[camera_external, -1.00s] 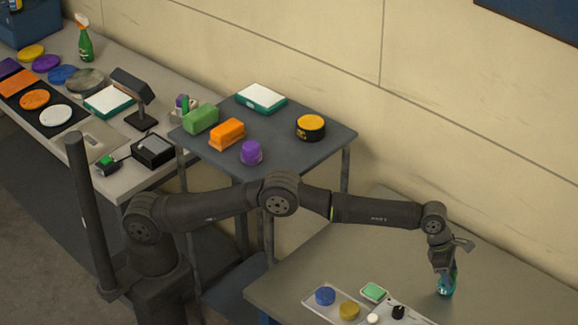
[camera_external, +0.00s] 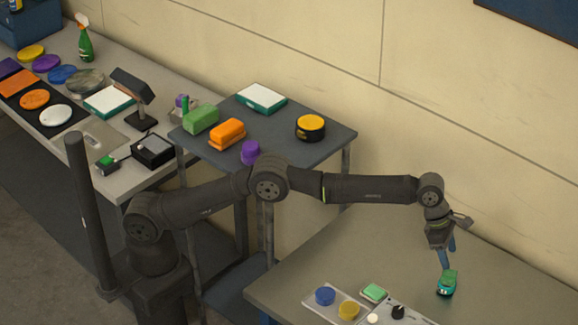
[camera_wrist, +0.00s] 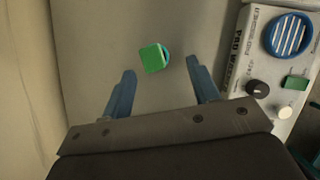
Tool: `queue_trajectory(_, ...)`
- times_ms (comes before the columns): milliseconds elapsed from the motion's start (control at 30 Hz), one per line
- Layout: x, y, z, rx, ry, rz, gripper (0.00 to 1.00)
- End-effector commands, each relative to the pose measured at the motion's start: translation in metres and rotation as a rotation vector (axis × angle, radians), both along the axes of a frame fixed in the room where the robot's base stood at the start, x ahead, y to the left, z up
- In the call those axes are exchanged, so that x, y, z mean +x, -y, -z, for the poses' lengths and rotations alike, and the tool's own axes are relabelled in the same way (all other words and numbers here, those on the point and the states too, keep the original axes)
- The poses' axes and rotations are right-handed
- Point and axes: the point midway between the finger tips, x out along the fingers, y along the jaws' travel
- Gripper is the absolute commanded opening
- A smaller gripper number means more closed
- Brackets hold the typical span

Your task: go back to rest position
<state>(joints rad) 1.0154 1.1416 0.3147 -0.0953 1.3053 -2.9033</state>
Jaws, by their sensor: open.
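My gripper (camera_external: 446,251) is open and empty above the grey-brown table at the right, its fingers pointing down. A small green-topped object with a teal lower part (camera_external: 447,283) stands on the table just below the fingertips, apart from them. In the wrist view my gripper (camera_wrist: 157,82) shows both blue fingers spread wide. The green-topped object (camera_wrist: 153,59) lies beyond and between the fingertips, with bare table around it.
A white tray or panel (camera_external: 335,300) with a blue disc, a yellow disc, a green block and knobs lies left of the green-topped object. A dark shelf table (camera_external: 285,150) holds blocks and pucks. The wall is close behind.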

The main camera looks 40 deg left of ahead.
Motion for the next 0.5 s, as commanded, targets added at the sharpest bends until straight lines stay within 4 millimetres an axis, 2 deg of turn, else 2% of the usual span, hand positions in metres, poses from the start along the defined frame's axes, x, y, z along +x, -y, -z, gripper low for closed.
queue_trajectory(500,-0.038,-0.029,-0.013,-0.001,-0.005,0.08,0.55)
